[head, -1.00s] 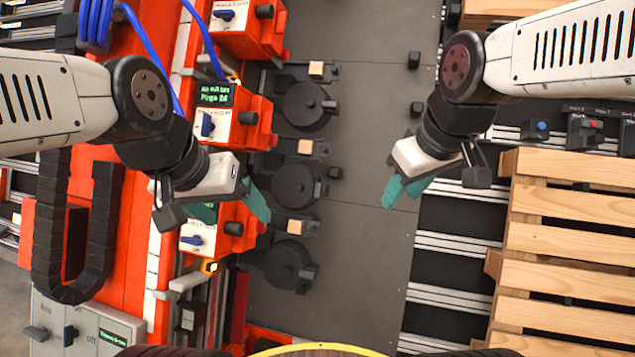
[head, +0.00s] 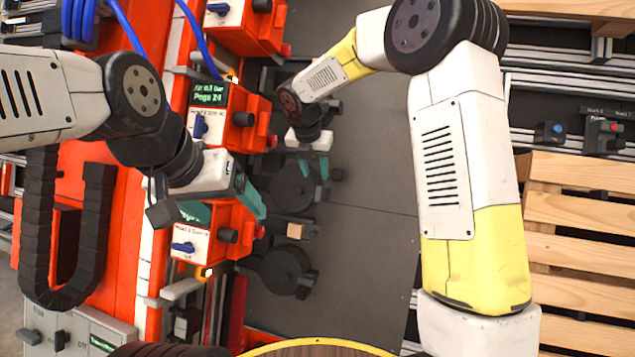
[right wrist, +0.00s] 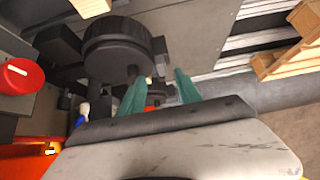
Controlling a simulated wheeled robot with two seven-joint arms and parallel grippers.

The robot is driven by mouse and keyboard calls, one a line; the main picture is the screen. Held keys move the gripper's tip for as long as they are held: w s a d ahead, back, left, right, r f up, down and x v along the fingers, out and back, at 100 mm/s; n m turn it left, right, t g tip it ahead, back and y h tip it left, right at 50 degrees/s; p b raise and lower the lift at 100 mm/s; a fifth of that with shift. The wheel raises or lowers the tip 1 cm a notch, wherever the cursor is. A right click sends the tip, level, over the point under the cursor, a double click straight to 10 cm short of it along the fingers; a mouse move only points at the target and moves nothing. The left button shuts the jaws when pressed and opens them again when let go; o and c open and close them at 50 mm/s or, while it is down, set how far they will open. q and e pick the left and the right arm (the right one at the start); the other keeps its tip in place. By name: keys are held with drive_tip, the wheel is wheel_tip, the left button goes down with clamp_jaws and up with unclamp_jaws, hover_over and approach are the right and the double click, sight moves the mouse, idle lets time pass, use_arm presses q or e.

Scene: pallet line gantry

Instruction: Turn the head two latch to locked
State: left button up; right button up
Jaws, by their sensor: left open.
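Several orange head boxes line the machine, each with a blue latch knob; their small labels are hard to read, so I cannot tell which is head two. The middle box's blue knob (head: 199,126) stands upright in the picture. The lower box's blue knob (head: 183,247) and the upper one's (head: 219,8) lie sideways. My left gripper (head: 225,205) is open and empty, in front of the lower box.
Black round discs (head: 285,270) on brackets stand right of the boxes. A grey panel (head: 365,190) lies clear beyond them. A wooden pallet (head: 580,215) is at the right. Blue hoses (head: 203,45) hang at the upper left. A red cap (right wrist: 18,75) is close at the left.

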sight(319, 189)
drive_tip(key=x, duration=0.7)
drive_tip(key=shift+s, duration=0.1)
clamp_jaws()
